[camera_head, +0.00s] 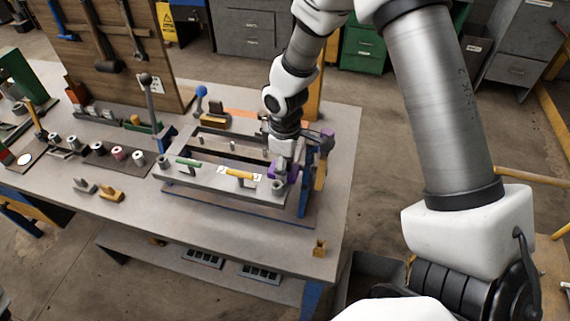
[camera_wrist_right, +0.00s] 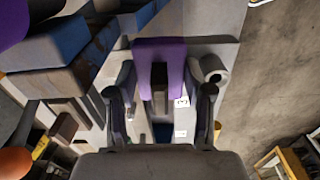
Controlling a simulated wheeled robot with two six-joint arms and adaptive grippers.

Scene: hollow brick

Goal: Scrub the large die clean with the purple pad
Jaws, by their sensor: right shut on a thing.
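The large die (camera_head: 208,182) looks like a grey frame-shaped block with a dark opening and short round posts, lying on the workbench. A green piece (camera_head: 188,162) and a yellow piece (camera_head: 240,174) lie on its front bar. My right gripper (camera_head: 281,165) is low over the die's right end, shut on the purple pad (camera_head: 286,173). In the right wrist view the purple pad (camera_wrist_right: 174,48) sits ahead of my right gripper (camera_wrist_right: 160,95). The gripper partly hides the pad in the head view, and I cannot tell whether pad and die touch. My left gripper is not in view.
The workbench (camera_head: 205,232) carries spools and small parts at left, a tool board (camera_head: 115,45) behind, and a tall knobbed lever (camera_head: 150,100). A blue-and-yellow upright (camera_head: 321,170) stands right of the die. The bench's front is mostly clear.

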